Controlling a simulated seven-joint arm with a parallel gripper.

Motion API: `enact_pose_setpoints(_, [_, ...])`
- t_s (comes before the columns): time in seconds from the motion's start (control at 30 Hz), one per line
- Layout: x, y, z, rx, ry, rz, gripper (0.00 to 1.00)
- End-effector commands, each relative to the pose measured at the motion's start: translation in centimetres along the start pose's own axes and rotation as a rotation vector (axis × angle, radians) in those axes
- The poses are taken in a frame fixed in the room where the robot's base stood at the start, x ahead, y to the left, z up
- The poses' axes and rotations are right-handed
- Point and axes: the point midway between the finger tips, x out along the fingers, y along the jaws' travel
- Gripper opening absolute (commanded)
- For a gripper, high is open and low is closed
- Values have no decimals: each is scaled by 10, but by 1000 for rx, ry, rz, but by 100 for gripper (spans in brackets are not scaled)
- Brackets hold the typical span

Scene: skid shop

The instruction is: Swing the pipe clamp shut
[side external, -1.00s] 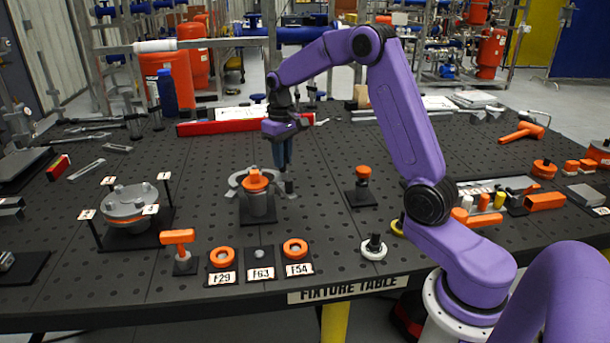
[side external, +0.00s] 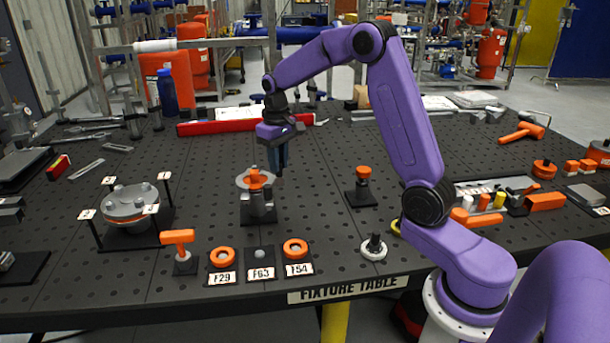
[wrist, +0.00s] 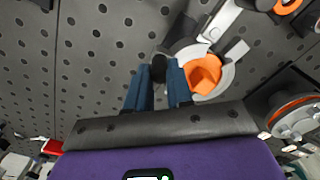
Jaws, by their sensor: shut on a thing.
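The pipe clamp (side external: 242,182) is a grey ring around an orange-topped pipe piece (side external: 257,179) on a dark stand. In the wrist view the clamp's grey ring (wrist: 226,78) surrounds the orange top (wrist: 203,74), with two light grey bars sticking out at its upper right. My gripper (side external: 279,173) is at the right side of the clamp, fingers pointing down. In the wrist view its blue fingers (wrist: 158,76) are shut on a dark knob (wrist: 158,66) beside the ring. The fingers partly hide the knob and the ring's near edge. I cannot tell whether the ring's ends meet.
A flanged fitting (side external: 130,205) stands to the left. An orange-topped post (side external: 362,180) stands to the right. The perforated table is clear behind the clamp's left.

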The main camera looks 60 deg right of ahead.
Motion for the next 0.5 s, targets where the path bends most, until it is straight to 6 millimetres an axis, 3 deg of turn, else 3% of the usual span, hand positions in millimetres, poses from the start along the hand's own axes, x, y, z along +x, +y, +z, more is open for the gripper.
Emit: enact_pose_setpoints(0.5, [0,-7,1,-3,0,-1,4])
